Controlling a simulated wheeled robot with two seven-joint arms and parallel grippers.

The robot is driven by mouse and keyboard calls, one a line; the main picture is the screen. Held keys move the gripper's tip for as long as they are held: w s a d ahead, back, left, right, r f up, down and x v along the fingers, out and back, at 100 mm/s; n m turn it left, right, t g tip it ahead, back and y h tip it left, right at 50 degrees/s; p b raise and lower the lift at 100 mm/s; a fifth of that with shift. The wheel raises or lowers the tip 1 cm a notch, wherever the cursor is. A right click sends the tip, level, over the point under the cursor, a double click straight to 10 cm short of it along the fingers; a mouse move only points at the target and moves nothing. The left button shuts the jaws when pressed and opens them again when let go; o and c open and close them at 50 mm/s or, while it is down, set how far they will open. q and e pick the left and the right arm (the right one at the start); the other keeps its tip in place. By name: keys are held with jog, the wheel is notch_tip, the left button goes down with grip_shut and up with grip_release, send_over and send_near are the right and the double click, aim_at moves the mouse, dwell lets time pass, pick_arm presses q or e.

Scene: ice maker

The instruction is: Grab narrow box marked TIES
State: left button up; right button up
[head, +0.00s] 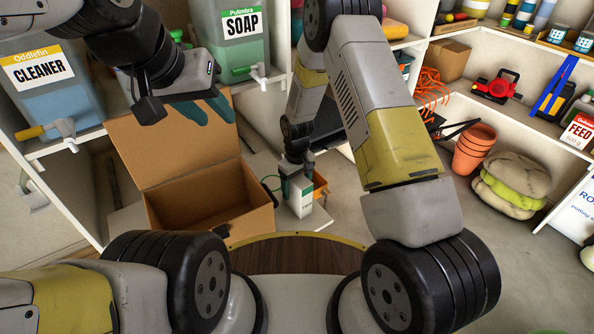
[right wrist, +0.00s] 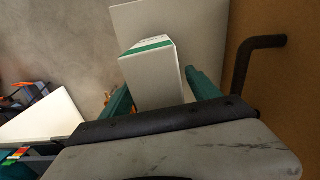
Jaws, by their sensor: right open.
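A gap shows on the right side; contact on the left cannot be told. My left gripper (head: 212,110) is raised above the cardboard box, its teal fingers apart and empty.
An open cardboard box (head: 210,207) stands left of the white box, its flap raised. An orange container (head: 320,184) sits just behind the white box. Shelves hold a cleaner tank (head: 45,85) and a soap tank (head: 240,40). Terracotta pots (head: 474,150) stand on the right.

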jog(key=shift+f, duration=0.15)
grip_shut()
